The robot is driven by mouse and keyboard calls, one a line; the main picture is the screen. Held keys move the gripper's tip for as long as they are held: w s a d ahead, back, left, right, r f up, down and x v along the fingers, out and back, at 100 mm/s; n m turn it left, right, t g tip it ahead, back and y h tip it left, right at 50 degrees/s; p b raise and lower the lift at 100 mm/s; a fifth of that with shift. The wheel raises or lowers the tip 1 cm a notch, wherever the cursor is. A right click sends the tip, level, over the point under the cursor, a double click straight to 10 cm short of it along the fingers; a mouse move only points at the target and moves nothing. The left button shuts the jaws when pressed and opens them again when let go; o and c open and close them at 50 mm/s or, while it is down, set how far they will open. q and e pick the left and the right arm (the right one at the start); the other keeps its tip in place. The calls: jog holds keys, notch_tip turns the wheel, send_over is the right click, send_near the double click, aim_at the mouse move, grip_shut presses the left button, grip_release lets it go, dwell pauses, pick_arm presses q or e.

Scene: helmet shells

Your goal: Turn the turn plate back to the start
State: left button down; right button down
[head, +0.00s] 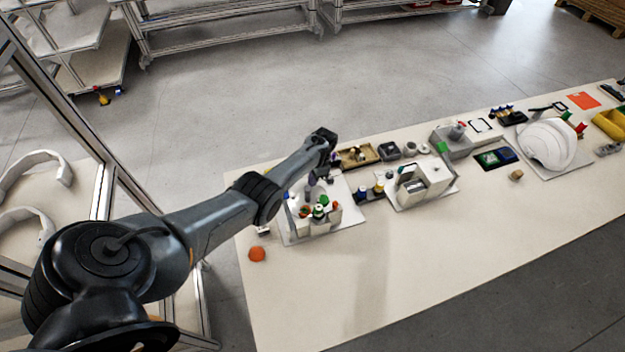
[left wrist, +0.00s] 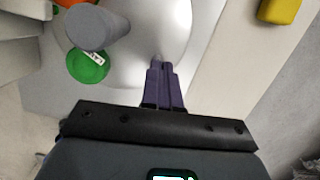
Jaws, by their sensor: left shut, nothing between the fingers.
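The turn plate (left wrist: 152,38) is a pale round disc in the left wrist view. A grey cylinder (left wrist: 98,27) and a green round piece (left wrist: 87,66) with a white label are at its left side. In the head view the plate is small and partly hidden by my arm, on a pale base board (head: 349,221) with several coloured pieces. My left gripper (left wrist: 160,62) is shut and empty, its dark fingertips over the near part of the plate; I cannot tell if they touch it. It also shows small in the head view (head: 312,181). My right gripper is not in view.
An orange round thing (head: 257,254) lies near the table's left end. A white box fixture (head: 425,178) and a white helmet shell (head: 547,144) stand to the right. A wooden tray (head: 359,156) is behind. The table's front strip (head: 400,270) is clear.

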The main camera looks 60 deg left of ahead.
pick_arm(q)
jog(key=shift+s+a+n+b, duration=0.35)
jog(key=shift+n+b, duration=0.1)
jog(key=shift+n, duration=0.45)
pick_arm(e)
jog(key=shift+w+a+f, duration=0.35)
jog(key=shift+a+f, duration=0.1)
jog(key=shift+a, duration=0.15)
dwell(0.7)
